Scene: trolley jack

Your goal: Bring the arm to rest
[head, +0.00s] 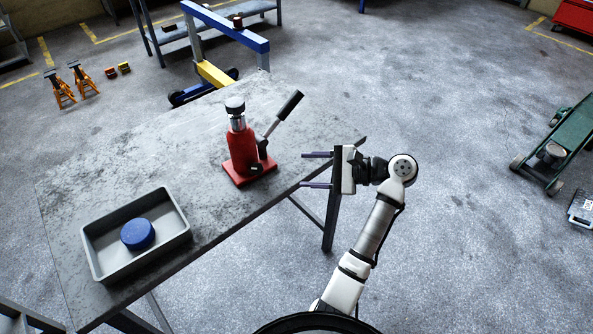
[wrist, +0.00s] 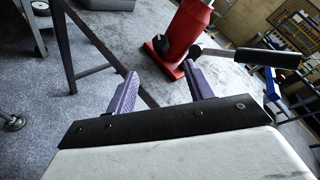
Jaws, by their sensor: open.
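My gripper (head: 317,170) is open and empty at the right edge of the metal table (head: 100,178) in the head view. Its two purple fingers point left toward a red bottle jack (head: 242,148) and stand apart from it. In the wrist view the open gripper (wrist: 160,88) has the jack (wrist: 185,30) beyond its fingers. The jack stands upright on the table. A black-gripped handle (head: 285,110) slants up to the right from it. My arm reaches up from the bottom of the head view.
A grey tray (head: 97,262) with a blue round puck (head: 138,233) in it sits on the table's near left. A blue and yellow hoist (head: 215,72) stands behind the table. A green trolley jack (head: 560,140) is on the floor at right.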

